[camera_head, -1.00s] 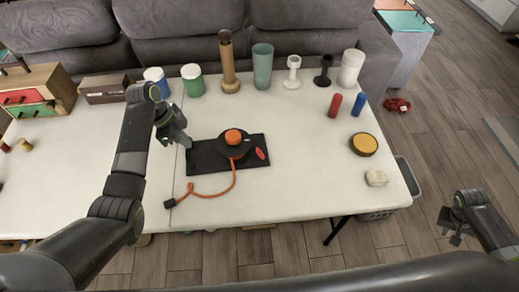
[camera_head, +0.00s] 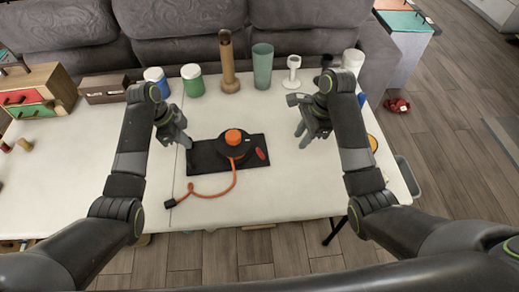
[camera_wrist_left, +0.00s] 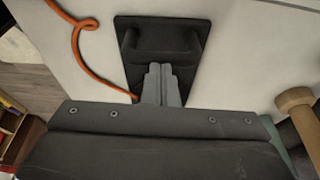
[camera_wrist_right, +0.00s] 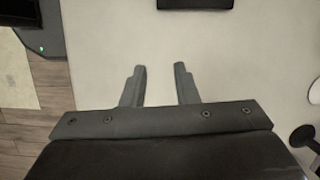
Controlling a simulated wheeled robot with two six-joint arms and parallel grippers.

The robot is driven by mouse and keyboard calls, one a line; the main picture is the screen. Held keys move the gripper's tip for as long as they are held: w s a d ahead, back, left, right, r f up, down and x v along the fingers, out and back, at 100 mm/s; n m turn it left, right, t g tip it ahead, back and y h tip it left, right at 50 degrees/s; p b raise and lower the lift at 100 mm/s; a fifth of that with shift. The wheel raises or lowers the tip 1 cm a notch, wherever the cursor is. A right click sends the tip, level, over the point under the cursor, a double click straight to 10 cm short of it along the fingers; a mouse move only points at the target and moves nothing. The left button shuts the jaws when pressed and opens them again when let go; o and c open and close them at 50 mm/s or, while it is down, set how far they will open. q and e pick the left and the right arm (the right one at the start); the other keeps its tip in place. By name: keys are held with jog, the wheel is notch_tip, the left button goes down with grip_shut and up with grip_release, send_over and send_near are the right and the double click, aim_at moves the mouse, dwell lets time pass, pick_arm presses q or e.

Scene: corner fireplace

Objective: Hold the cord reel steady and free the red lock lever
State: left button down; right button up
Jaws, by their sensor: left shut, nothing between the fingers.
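The cord reel (camera_head: 233,141) is black with an orange knob (camera_head: 233,136); it sits on a black base plate (camera_head: 203,158) on the white table. The red lock lever (camera_head: 261,154) lies on the plate just right of the reel. An orange cord (camera_head: 222,192) runs from the reel to a dark plug at the front left. My left gripper (camera_head: 188,145) is shut and empty at the plate's left end; in the left wrist view its fingers (camera_wrist_left: 161,70) are by a black handle (camera_wrist_left: 165,48). My right gripper (camera_head: 303,142) is open and empty over the table, right of the plate; its fingers (camera_wrist_right: 158,70) are apart.
Cups and jars stand along the back, including a green-and-white jar (camera_head: 192,80), a wooden bottle (camera_head: 228,62), a teal cup (camera_head: 262,66) and a white goblet (camera_head: 291,72). Drawers (camera_head: 35,97) stand at left.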

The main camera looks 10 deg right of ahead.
pick_arm(q)
jog(key=shift+a+f, duration=0.1)
jog(key=shift+f, duration=0.05)
pick_arm(e)
jog(key=y, duration=0.1)
send_near(260, 150)
jog(key=d+r, duration=0.1)
jog(key=shift+m, duration=0.4)
jog(key=x, duration=1.1)
jog(key=shift+a+f, duration=0.1)
jog(key=shift+a, duration=0.25)
grip_shut()
